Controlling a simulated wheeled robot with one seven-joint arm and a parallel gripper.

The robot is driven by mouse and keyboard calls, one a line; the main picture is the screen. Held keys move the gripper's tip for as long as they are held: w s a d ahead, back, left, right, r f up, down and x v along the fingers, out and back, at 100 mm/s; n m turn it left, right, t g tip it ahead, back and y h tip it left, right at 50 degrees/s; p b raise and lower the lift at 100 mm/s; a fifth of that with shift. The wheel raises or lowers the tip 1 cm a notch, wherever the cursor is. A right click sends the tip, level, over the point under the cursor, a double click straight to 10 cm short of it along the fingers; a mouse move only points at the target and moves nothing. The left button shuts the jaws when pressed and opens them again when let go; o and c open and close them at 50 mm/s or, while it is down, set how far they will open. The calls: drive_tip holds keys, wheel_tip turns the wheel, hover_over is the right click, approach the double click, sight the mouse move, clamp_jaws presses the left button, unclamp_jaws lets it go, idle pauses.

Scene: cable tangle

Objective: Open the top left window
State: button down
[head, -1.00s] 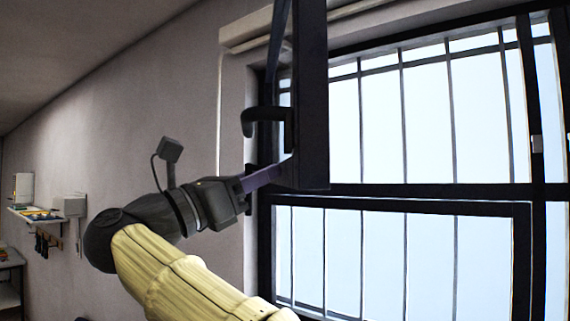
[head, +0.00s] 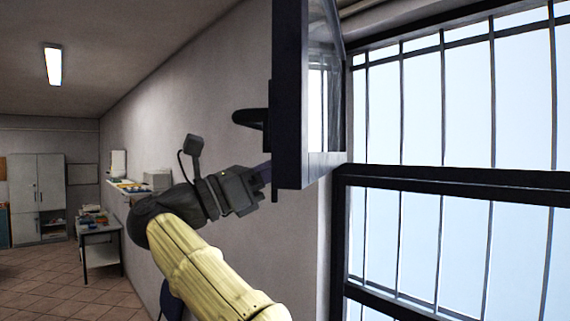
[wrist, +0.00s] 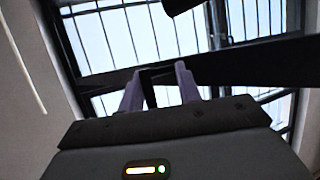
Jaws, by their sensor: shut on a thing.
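The top left window sash (head: 290,100) has a dark frame and stands swung out into the room, well away from its opening. Its glass (head: 322,100) shows on the right side and its dark handle (head: 248,118) sticks out to the left. My gripper (head: 266,172) is at the sash's lower edge, with its fingertips partly hidden behind the frame. In the wrist view, the two purple fingers (wrist: 160,88) stand on either side of a dark part of the sash frame (wrist: 255,64), shut on it.
The barred window opening (head: 450,100) lies to the right, above a dark crossbar (head: 450,182) and a lower pane. A wall shelf (head: 130,187), a table (head: 100,228) and a grey cabinet (head: 38,185) stand to the left. The tiled floor (head: 50,280) has free room.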

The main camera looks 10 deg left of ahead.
drive_tip(key=shift+d+r, duration=0.1)
drive_tip(key=shift+r, duration=0.2)
drive_tip(key=c, duration=1.5)
unclamp_jaws()
drive_tip(key=shift+f, duration=0.15)
drive_tip(key=shift+f, duration=0.1)
